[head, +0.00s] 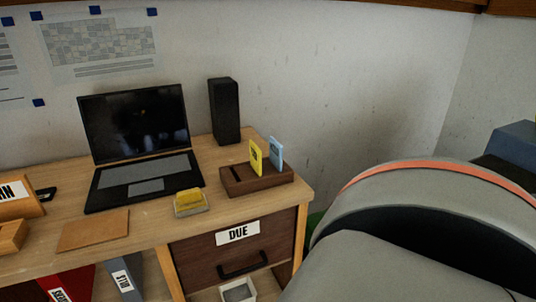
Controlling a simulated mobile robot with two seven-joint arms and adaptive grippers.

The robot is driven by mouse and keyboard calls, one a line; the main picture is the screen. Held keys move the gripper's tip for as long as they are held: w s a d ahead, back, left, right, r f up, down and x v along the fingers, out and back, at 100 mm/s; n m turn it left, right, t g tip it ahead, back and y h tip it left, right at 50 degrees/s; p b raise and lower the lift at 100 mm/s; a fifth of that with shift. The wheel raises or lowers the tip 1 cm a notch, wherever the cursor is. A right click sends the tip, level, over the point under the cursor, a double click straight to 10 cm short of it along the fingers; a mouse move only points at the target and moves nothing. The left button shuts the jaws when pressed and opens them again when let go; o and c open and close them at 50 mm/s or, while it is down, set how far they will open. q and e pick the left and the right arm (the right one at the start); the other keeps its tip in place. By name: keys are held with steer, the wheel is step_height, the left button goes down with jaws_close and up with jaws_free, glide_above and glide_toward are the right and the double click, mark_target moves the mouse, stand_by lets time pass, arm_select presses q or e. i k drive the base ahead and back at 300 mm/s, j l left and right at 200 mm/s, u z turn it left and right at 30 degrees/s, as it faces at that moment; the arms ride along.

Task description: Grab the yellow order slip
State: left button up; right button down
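A yellow order slip (256,157) stands upright in a slot of a dark brown wooden holder (268,188) at the right end of the desk. A light blue slip (276,153) stands in the same holder, just to the right of the yellow one. The lower edges of both slips are hidden in the holder. Neither of my grippers is in view.
On the wooden desk (165,226) are an open laptop (135,125), a black speaker (224,111), a yellow block on a grey base (189,202) and a flat brown pad (93,230). A drawer labelled DUE (237,234) sits below. A large grey rounded shape fills the lower right.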

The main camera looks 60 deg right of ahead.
mark_target(256, 152)
steer(key=z, duration=0.45)
steer(key=k+z, duration=0.1)
steer(key=z, duration=0.75)
steer(key=l+z, duration=0.1)
steer(key=z, duration=0.75)
steer(key=k+l, duration=0.05)
steer(key=l, duration=0.05)
